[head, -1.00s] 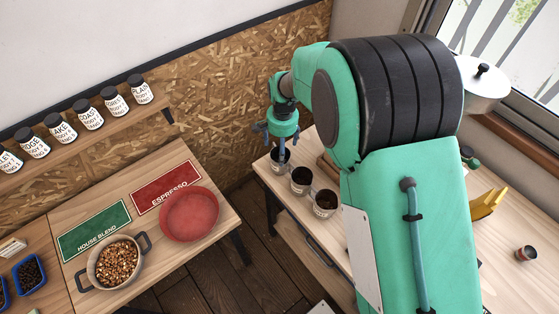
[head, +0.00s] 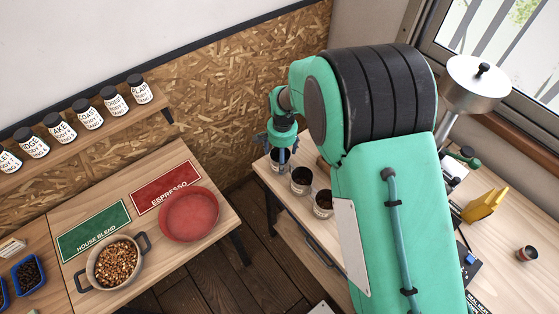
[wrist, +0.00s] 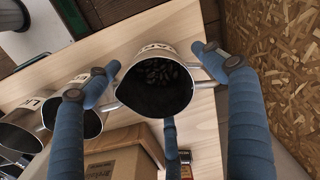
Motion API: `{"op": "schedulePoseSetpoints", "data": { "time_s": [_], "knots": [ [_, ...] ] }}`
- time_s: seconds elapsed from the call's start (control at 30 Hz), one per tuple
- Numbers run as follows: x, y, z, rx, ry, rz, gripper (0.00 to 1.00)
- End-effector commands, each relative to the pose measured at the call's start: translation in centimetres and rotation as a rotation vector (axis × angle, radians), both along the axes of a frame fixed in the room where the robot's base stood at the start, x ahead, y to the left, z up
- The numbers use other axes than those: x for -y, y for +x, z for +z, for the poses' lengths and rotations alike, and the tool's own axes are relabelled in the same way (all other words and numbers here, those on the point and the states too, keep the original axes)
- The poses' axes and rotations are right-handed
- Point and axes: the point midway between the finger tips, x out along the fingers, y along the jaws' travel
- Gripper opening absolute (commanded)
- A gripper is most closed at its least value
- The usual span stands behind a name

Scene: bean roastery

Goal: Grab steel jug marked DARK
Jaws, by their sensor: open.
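A steel jug (wrist: 165,47) with dark beans inside stands upright between my gripper's fingers in the wrist view; its label is foreshortened and I cannot read it for sure. In the head view it is the farthest jug (head: 275,165) of the row, partly hidden by my gripper. My gripper (head: 281,160) points down over it. In the wrist view my gripper (wrist: 158,66) is open, with blue fingers on either side of the jug's rim and another below it.
Other jugs, a middle one (head: 301,181) and a near one (head: 323,203), stand close beside it in the row. A cardboard box (wrist: 120,160) lies near the fingers. The chipboard wall (wrist: 275,70) is close on the right in the wrist view.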

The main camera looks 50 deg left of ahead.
Motion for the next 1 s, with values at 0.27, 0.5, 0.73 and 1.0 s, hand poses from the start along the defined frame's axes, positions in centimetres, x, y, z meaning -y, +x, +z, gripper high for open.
{"op": "schedulePoseSetpoints", "data": {
  "time_s": [0.27,0.5,0.73,1.0],
  "knots": [
    [-0.02,0.00,0.06,0.001,0.000,0.000,0.83],
    [-0.02,0.01,0.07,0.001,0.000,0.000,0.79],
    [-0.02,0.01,0.07,0.001,0.000,0.000,0.33],
    [-0.04,0.02,0.11,0.001,0.001,0.000,0.23]
  ]
}}
